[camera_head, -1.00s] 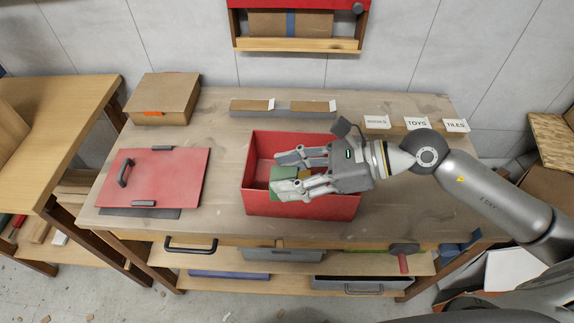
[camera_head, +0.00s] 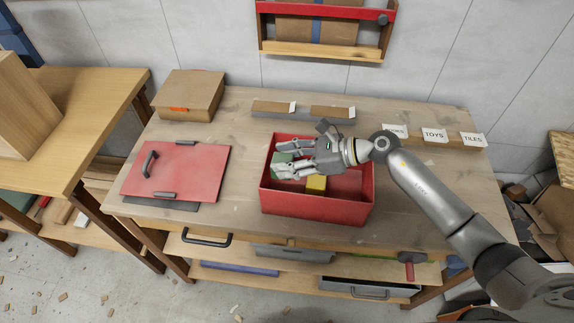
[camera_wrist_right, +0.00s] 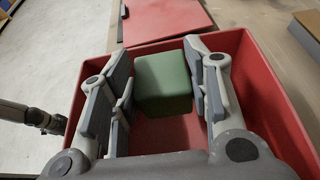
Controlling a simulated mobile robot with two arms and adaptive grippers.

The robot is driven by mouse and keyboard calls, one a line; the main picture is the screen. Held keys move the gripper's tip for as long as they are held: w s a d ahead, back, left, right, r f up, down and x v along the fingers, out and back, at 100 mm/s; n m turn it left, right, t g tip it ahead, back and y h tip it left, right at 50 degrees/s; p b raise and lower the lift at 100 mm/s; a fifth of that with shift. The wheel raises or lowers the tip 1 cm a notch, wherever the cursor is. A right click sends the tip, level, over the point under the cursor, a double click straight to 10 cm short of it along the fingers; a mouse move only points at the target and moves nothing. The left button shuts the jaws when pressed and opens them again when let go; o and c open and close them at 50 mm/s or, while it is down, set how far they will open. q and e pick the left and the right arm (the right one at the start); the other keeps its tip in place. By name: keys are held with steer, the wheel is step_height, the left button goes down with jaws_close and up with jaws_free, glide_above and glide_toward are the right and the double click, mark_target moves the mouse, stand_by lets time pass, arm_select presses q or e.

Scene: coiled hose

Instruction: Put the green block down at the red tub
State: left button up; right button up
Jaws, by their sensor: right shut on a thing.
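The red tub (camera_head: 318,205) stands open on the workbench. My right gripper (camera_head: 281,164) is over the left part of the tub's opening. It is shut on the green block (camera_head: 284,157), which also shows between the fingers in the right wrist view (camera_wrist_right: 163,84). The tub's red floor and walls (camera_wrist_right: 262,80) surround the block in that view. Whether the block touches the floor I cannot tell. A yellow block (camera_head: 316,184) lies in the tub, partly hidden by the gripper.
A red lid (camera_head: 178,171) with a handle lies left of the tub. A cardboard box (camera_head: 190,96) stands at the back left. Labelled blocks (camera_head: 434,135) stand at the back right. Bare bench top lies right of the tub.

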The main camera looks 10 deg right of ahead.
steer(key=shift+w+f, duration=0.15)
steer(key=shift+f, duration=0.25)
step_height(320, 180, down, 2)
steer(key=shift+f+p, duration=0.25)
steer(key=shift+p, duration=0.35)
steer(key=shift+f, duration=0.1)
steer(key=shift+f+b, duration=0.6)
steer(key=shift+b, duration=0.3)
steer(key=o, duration=1)
steer(key=shift+o, duration=0.2)
